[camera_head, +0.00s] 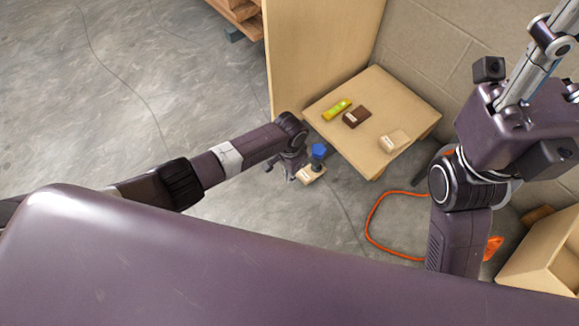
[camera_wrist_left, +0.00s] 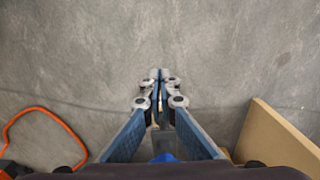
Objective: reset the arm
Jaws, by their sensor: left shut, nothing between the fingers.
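My left arm comes in from the left in the head view. Its gripper (camera_head: 312,164) is over the floor, left of and apart from the low wooden table (camera_head: 413,125). Blue and pale parts show at the gripper, too small to make out well. In the left wrist view the blue fingers of my left gripper (camera_wrist_left: 159,75) meet at the tips, shut and empty, above bare grey floor. At the right of the head view is my right arm; its gripper is not visible.
On the table lie a yellow-green item (camera_head: 337,109), a dark brown block (camera_head: 356,117) and a pale block (camera_head: 394,141). A tall wooden panel (camera_head: 310,50) stands behind. An orange cable (camera_head: 370,222) lies on the floor. An open box (camera_head: 545,258) stands lower right.

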